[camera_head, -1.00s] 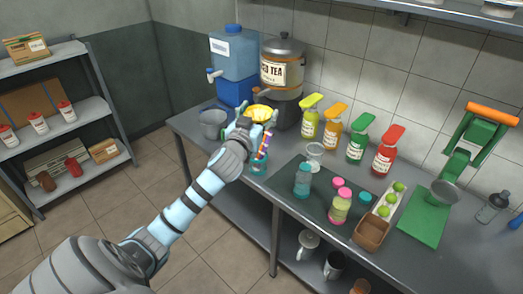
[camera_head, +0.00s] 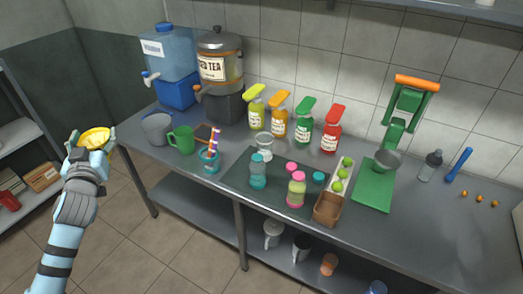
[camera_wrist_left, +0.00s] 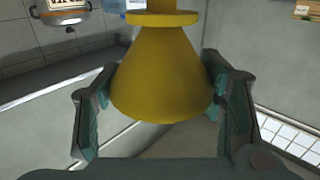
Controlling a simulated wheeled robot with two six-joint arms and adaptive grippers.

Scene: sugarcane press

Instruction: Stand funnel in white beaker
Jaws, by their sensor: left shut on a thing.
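A yellow funnel (camera_head: 95,138) is in my left gripper (camera_head: 91,146), off the counter's left end, above the floor. In the left wrist view the funnel (camera_wrist_left: 165,75) sits between the two fingers (camera_wrist_left: 160,110), wide end toward the camera and collar at the top. A white handled vessel (camera_head: 273,232), perhaps the white beaker, stands on the shelf under the counter. A small clear cup with a pale rim (camera_head: 265,142) stands on the counter; I cannot tell its exact colour. My right gripper is not in view.
A grey bucket (camera_head: 157,130), green mug (camera_head: 181,140) and teal cup with striped sticks (camera_head: 210,160) stand at the counter's left end. Several capped bottles (camera_head: 304,130) line the back. A dark mat (camera_head: 235,178) holds jars. A green press (camera_head: 374,192) stands at right.

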